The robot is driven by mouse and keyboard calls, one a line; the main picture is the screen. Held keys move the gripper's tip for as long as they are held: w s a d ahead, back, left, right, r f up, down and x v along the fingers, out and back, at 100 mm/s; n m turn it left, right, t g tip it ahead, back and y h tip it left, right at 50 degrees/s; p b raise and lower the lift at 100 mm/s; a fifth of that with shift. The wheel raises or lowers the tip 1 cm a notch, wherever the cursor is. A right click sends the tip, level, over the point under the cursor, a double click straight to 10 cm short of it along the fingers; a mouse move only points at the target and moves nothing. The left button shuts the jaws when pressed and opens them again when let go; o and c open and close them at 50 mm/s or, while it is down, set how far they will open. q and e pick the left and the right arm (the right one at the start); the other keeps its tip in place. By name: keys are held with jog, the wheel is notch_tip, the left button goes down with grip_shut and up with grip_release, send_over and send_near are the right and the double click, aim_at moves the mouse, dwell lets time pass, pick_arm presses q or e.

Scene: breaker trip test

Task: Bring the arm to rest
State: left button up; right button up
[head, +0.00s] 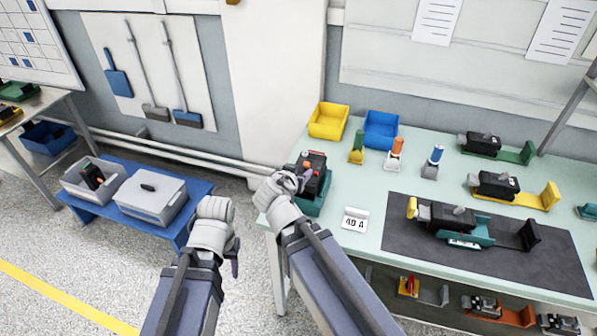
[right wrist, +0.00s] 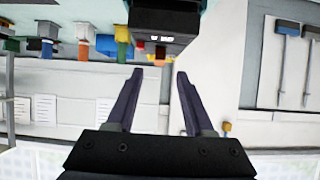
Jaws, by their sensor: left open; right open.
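My right gripper (head: 303,182) is at the left end of the pale green bench, close beside a black breaker with a red part (head: 316,162) in a teal holder (head: 313,204). In the right wrist view its two dark fingers (right wrist: 160,75) are spread with nothing between them. A black block (right wrist: 165,22) shows just beyond the tips; I cannot tell whether they touch. My left gripper (head: 235,258) hangs in front of the blue low table, over the floor, and holds nothing that I can see. Its fingers are mostly hidden by the wrist.
The blue table (head: 171,227) carries two grey bins (head: 151,200). The bench (head: 386,184) has a yellow bin (head: 328,120), a blue bin (head: 382,130), a 40 A card (head: 354,219) and a dark mat (head: 400,257) with a breaker assembly. Floor between the tables is clear.

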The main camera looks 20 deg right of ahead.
dwell(0.3)
jog(key=s+a+f+n+g+y, duration=0.2)
jog(key=s+a+f+n+g, duration=0.3)
jog(key=s, duration=0.4)
jog(key=s+a+f+n+g+y, duration=0.3)
jog(key=s+a+f+n+g, duration=0.2)
jog(key=s, duration=0.4)
jog(key=shift+a+f+n+y, duration=0.3)
jog(key=shift+a+f, duration=0.3)
jog(key=shift+a, duration=0.65)
jog(key=shift+w+d, duration=0.1)
